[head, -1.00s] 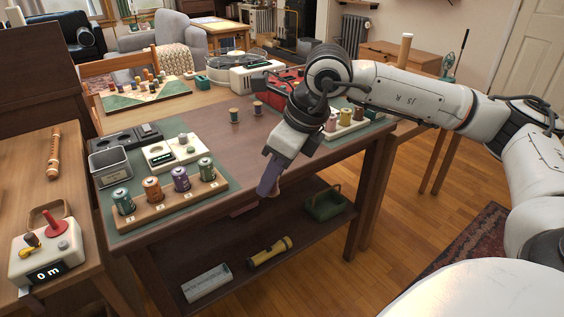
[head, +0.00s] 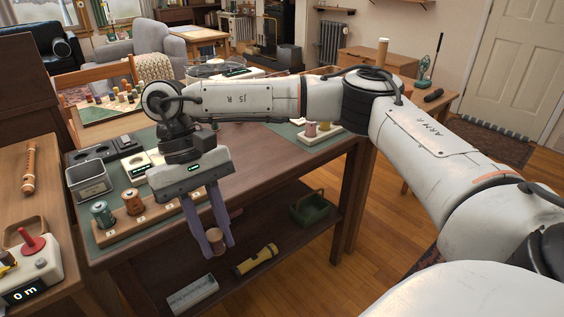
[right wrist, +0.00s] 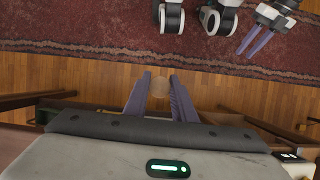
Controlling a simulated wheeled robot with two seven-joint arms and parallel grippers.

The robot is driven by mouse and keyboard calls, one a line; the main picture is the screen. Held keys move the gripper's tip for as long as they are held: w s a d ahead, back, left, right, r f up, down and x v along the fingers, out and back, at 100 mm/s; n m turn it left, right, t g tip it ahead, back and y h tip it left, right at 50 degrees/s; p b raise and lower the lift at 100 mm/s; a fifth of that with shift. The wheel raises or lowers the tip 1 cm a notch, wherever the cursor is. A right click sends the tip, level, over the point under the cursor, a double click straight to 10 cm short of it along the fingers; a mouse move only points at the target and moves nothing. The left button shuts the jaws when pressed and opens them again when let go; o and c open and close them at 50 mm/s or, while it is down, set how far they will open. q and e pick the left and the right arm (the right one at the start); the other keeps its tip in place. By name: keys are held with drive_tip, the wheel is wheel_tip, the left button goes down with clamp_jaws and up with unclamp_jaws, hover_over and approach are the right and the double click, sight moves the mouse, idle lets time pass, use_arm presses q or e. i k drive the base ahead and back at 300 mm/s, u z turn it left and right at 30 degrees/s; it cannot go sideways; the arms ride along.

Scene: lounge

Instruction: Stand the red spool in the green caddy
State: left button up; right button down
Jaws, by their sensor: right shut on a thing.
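My right gripper (head: 217,247) points down in front of the table's front edge, its purple fingers shut on a small spool. This red spool (head: 216,240) looks reddish brown with a pale end, and the fingers partly hide it. Its round tan end (right wrist: 159,88) shows between the fingertips in the right wrist view. The green caddy (head: 312,210), an open box with a handle, sits on the lower shelf, to the right of the gripper and apart from it. My left gripper (right wrist: 254,40) shows at the top right of the right wrist view, fingers apart and empty.
The tabletop (head: 262,160) above bears a wooden spool rack (head: 118,236) and a grey bin (head: 90,184). The table leg (head: 343,215) stands right of the caddy.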

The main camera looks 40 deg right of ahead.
sight(314, 217)
drive_tip(key=z, duration=0.55)
drive_tip(key=k, duration=0.65)
drive_tip(key=z, duration=0.9)
drive_tip(key=i, duration=1.55)
drive_tip(key=u, duration=0.6)
